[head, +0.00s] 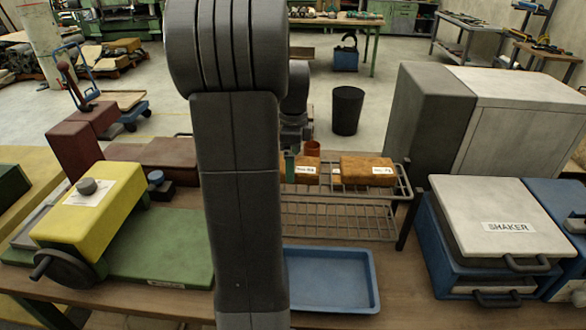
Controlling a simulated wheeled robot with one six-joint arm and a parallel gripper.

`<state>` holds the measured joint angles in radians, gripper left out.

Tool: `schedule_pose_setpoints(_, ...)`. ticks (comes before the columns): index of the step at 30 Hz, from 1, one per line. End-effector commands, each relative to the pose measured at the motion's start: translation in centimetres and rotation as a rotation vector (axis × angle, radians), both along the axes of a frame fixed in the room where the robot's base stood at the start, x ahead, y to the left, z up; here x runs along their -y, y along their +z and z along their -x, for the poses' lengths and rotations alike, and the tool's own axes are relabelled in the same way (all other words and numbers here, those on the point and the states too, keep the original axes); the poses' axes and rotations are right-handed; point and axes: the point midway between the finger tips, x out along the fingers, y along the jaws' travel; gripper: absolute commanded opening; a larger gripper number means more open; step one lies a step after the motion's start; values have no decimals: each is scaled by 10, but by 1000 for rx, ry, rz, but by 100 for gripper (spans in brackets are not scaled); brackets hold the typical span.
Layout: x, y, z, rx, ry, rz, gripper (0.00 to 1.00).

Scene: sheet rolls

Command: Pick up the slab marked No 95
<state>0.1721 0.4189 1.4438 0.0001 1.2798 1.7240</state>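Two brown slabs with white labels lie on the upper level of a wire rack (340,208). One slab (308,162) is just right of my arm, and a wider slab (360,165) is further right. Their label numbers are too small to read surely, so I cannot tell which is No 95. A small white tag (336,172) shows between them. My arm stands upright across the middle of the view and covers the rack's left part. Dark wrist parts show behind it, above the rack. My gripper's fingers are hidden, so open or shut cannot be told.
A blue tray (330,282) sits on the table in front of the rack. A white and blue shaker (500,225) and a large grey box (520,110) stand right. A yellow and green machine (95,205) stands left. A black bin (347,110) is on the floor behind.

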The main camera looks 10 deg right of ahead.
Motion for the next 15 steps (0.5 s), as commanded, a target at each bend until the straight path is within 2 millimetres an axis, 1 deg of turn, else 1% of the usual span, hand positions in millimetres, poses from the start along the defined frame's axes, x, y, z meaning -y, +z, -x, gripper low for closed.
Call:
schedule_pose_setpoints(1, 0, -7, 0, -3, 0, 0, 100)
schedule_pose_setpoints(4, 0, -17, 0, -2, 0, -1, 100)
schedule_pose_setpoints(7, 0, -21, 0, 1, 0, 0, 100)
schedule_pose_setpoints(12, 0, -21, 0, 1, 0, 0, 100)
schedule_pose_setpoints(14, 0, -21, 0, 1, 0, 0, 90)
schedule_pose_setpoints(15, 0, -21, 0, 1, 0, 0, 82)
